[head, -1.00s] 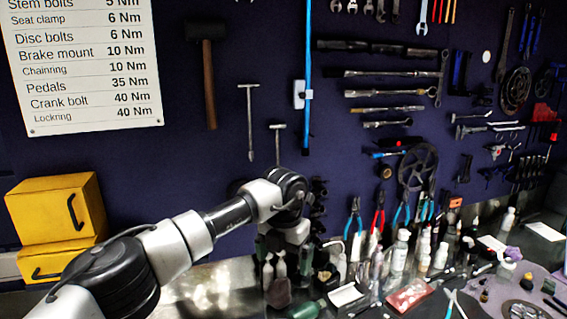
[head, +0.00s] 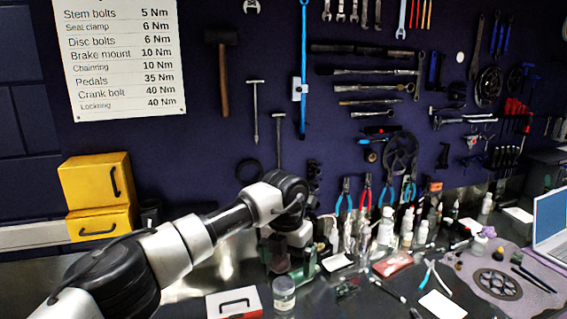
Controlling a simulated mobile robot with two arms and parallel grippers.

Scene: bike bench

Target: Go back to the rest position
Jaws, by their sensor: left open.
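My left arm (head: 170,255) comes in from the lower left and reaches over the bench, its wrist bent downward. My left gripper (head: 289,258) hangs below the wrist, small and dark against the cluttered bench. It is open, and I see nothing held in it. A green bottle (head: 304,273) shows close beside it in the picture; I cannot tell the gap between them. My right gripper is out of view.
A red and white case (head: 234,304) and a clear jar (head: 284,294) stand at the front edge of the picture. Several bottles (head: 386,228) and pliers (head: 366,195) stand along the back. Yellow boxes (head: 96,182) are at left, a laptop (head: 551,222) at right.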

